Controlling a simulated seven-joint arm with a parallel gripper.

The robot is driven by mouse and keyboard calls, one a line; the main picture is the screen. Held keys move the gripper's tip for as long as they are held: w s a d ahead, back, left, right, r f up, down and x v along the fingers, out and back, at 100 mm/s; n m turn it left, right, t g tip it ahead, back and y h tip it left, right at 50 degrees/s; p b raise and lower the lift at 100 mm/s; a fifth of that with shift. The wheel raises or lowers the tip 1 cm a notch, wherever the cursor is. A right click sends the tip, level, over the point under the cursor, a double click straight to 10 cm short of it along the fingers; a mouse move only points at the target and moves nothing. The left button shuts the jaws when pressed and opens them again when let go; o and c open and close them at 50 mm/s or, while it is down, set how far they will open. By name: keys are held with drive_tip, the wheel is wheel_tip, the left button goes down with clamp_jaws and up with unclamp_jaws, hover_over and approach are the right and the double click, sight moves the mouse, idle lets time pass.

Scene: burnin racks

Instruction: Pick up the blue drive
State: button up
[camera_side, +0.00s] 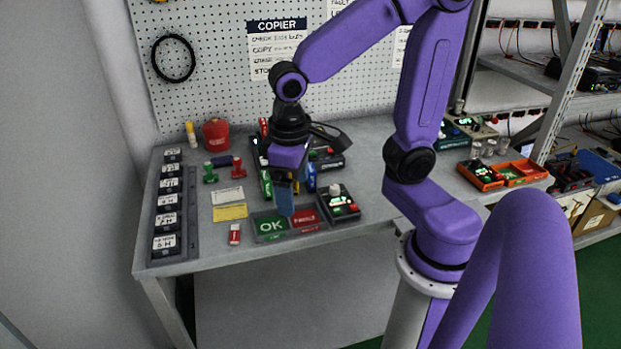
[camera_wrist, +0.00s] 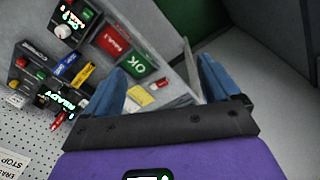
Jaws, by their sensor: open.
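The blue drive (camera_side: 311,179) stands just right of my gripper in the side view, at the copier station. In the wrist view the blue drive (camera_wrist: 67,63) is a narrow blue strip beside a yellow one, left of my fingers and set in or against the copier; I cannot tell which. My gripper (camera_side: 286,200) points down above the table, near the green OK pad. Its blue fingers (camera_wrist: 160,82) are apart with no drive between them. The drive is outside the jaws, and its lower part is hidden.
A green OK tray (camera_side: 270,226) and red fault tray (camera_side: 306,219) lie at the front edge. A small box with a lit display (camera_side: 338,205) stands beside them. A red-white drive (camera_side: 234,234) lies left. A dark rack of labelled slots (camera_side: 192,212) lines the left edge.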

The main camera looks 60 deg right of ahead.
drive_tip(key=w+d+m+g+h, duration=0.1)
drive_tip(key=w+d+m, duration=0.3)
drive_tip(key=w+m, duration=0.35)
drive_tip(key=w+d+m+h, duration=0.1)
drive_tip(key=w+d+m, duration=0.4)
drive_tip(key=w+m, duration=0.3)
drive_tip(key=m+g, duration=0.3)
drive_tip(key=m, duration=1.3)
approach(310, 167)
drive_tip(key=shift+n, duration=0.25)
drive_tip(key=x, duration=1.1)
drive_tip(key=shift+w+a, duration=0.1)
drive_tip(key=c, duration=1.1)
